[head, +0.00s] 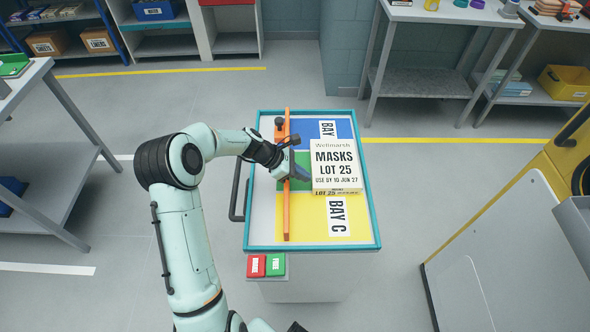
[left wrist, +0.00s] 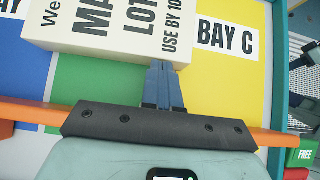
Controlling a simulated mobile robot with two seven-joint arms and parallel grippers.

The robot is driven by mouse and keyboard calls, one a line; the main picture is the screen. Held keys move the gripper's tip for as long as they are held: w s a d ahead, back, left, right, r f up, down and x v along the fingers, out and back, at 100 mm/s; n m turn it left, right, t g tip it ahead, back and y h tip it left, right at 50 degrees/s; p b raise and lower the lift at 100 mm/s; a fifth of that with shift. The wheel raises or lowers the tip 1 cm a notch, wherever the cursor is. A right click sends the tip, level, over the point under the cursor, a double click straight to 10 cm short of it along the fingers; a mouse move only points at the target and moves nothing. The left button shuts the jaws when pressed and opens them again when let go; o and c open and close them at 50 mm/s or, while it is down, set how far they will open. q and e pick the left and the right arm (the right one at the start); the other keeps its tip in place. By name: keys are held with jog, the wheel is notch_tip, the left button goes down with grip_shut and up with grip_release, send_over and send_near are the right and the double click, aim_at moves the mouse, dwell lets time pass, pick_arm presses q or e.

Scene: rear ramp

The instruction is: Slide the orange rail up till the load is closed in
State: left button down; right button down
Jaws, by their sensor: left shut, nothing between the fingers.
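The orange rail (head: 286,215) lies across the left part of a teal-edged cart top (head: 376,215), with a gap between it and the load. The load is a cream box (head: 335,160) marked Masks Lot 25, over the green bay and parts of its neighbours. My left gripper (head: 304,177) is shut and empty, reaching across the rail with its fingertips close to the box's left side. In the left wrist view the closed fingers (left wrist: 163,85) point at the box (left wrist: 110,30), and the rail (left wrist: 28,112) passes behind them. I cannot tell whether they touch either.
A red button (head: 256,265) and a green button marked Free (head: 276,265) sit at the cart's front left corner. A dark handle (head: 237,190) runs along its left side. A dark knob (head: 279,122) is near the rail's far end. Open floor surrounds the cart.

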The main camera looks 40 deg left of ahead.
dwell(0.3)
pick_arm(q)
jog(key=shift+w+d+r+p, duration=0.1)
jog(key=shift+w+d+p, duration=0.3)
jog(key=shift+w+d, duration=0.45)
jog(key=shift+s, duration=0.15)
